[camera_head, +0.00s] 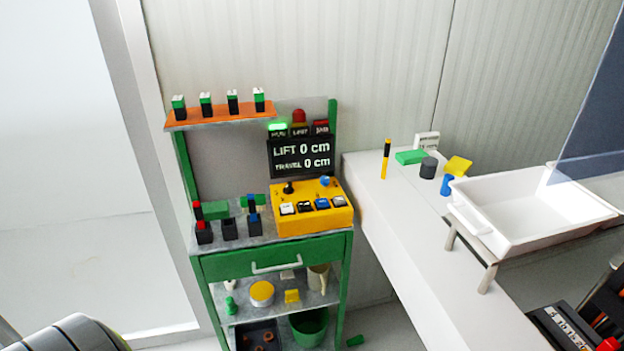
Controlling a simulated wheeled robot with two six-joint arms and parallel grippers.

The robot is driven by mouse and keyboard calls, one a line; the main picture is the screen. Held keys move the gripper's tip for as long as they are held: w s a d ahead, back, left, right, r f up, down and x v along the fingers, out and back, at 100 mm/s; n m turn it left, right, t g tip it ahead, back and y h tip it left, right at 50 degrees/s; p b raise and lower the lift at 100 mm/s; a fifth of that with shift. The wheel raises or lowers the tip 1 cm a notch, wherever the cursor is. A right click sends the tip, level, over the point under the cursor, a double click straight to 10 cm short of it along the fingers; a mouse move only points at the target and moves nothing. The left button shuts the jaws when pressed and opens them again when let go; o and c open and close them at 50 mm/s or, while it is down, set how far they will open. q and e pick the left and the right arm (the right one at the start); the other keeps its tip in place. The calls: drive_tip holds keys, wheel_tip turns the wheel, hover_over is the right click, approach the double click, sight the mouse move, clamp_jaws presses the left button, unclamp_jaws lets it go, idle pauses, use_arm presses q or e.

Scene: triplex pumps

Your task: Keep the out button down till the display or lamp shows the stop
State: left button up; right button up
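A yellow control box (312,211) sits on the green cart's top. Its front row holds a white button (287,208), a dark button (304,207), a blue button (322,203) and another white button (339,201). A black stick (288,188) and a blue knob (325,181) stand behind them. The labels are too small to tell which is the out button. The black display (301,157) reads LIFT 0 cm and TRAVEL 0 cm. Above it the left lamp (278,127) glows green; the red middle lamp (299,117) and right lamp (321,126) look unlit. Neither gripper is visible.
The green cart (225,268) carries small black holders and an upper orange shelf (220,117). A white bench (400,240) with small blocks stands to its right. A white tray (530,207) sits on a stand. Dark equipment (565,330) fills the lower right corner.

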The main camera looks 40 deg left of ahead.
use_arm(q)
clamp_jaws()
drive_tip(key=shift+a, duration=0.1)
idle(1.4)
